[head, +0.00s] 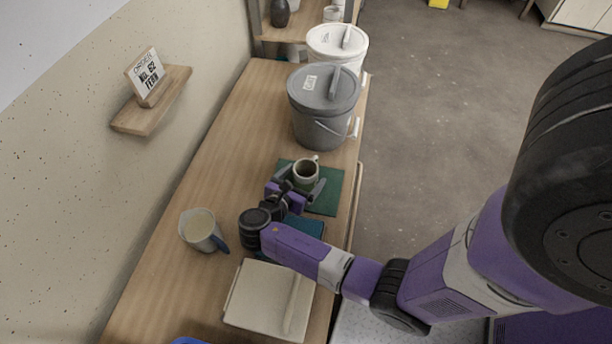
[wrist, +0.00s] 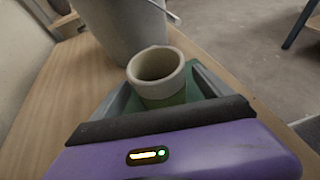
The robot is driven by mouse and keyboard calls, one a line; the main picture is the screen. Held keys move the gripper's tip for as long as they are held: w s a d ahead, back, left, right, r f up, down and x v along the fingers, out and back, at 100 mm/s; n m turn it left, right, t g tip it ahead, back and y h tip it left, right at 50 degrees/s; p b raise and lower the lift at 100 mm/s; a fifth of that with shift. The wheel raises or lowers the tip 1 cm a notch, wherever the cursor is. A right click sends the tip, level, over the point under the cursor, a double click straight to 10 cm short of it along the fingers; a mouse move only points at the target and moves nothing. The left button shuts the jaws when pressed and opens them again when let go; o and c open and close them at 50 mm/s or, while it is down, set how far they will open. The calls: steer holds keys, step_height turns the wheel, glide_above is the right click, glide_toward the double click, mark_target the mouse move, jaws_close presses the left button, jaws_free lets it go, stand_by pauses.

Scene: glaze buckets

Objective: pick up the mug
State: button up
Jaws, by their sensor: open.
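The mug (head: 306,171) has a pale cream top and a green lower part. It stands upright on a dark green mat (head: 326,201) on the wooden bench. My gripper (head: 302,184) is at the mug, with one finger on either side of it. In the wrist view the mug (wrist: 157,76) stands between the two spread fingers of my gripper (wrist: 160,95). The gripper is open. I cannot tell whether either finger touches the mug. The mug's lower part is partly hidden by the gripper.
A grey lidded bucket (head: 322,108) stands just behind the mug, and a white bucket (head: 337,46) is farther back. A jug (head: 201,231) stands at left. A wall shelf (head: 152,100) holds a small sign. Bare bench lies left of the mat.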

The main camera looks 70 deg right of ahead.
steer(key=shift+x, duration=1.15)
steer(key=c, duration=1.7)
steer(key=shift+c, duration=0.5)
steer(key=shift+r, duration=0.15)
